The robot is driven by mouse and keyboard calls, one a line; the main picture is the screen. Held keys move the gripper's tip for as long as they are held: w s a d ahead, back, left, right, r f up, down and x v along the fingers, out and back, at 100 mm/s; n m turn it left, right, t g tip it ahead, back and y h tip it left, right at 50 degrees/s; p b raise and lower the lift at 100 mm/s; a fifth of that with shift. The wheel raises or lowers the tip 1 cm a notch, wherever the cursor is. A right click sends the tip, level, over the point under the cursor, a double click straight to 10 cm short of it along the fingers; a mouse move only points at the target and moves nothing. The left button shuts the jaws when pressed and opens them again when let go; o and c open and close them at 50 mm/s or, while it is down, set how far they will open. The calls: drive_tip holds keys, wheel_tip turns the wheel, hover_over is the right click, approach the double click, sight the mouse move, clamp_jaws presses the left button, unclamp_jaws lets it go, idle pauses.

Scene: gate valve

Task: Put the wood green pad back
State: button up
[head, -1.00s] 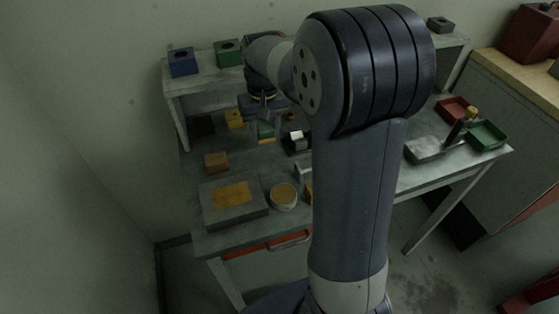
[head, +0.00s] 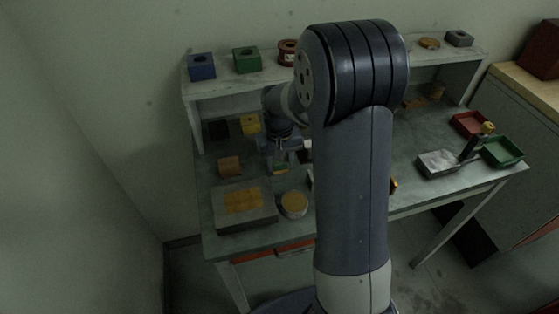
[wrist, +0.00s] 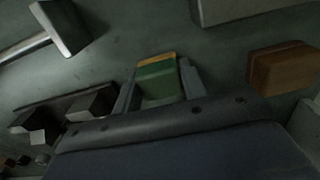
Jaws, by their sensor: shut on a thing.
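My gripper (head: 281,157) is low over the left part of the bench in the head view, with my arm covering much of the bench's middle. In the wrist view my gripper (wrist: 157,88) is shut on the wood green pad (wrist: 158,80), a green block with an orange-brown wooden strip along its far edge. One finger lies on each side of it. The pad (head: 280,170) shows only as a small patch below the fingers in the head view. I cannot tell whether its underside touches the bench.
A brown block (head: 229,166) stands left of my gripper. A grey plate with a yellow patch (head: 262,216) and a round tin (head: 294,205) lie in front. The wrist view shows a hammer-like tool (wrist: 60,28) and dark blocks (wrist: 92,104). The raised shelf (head: 222,77) stands behind.

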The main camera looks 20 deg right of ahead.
drive_tip(key=shift+f, duration=0.2)
drive_tip(key=o, duration=1)
drive_tip(key=shift+r, duration=0.1)
drive_tip(key=shift+c, duration=0.2)
wheel_tip(320, 180, up, 12)
drive_tip(key=shift+r, duration=0.15)
wheel_tip(320, 180, down, 12)
drive_tip(key=shift+r, duration=1.85)
drive_tip(key=shift+f, duration=0.1)
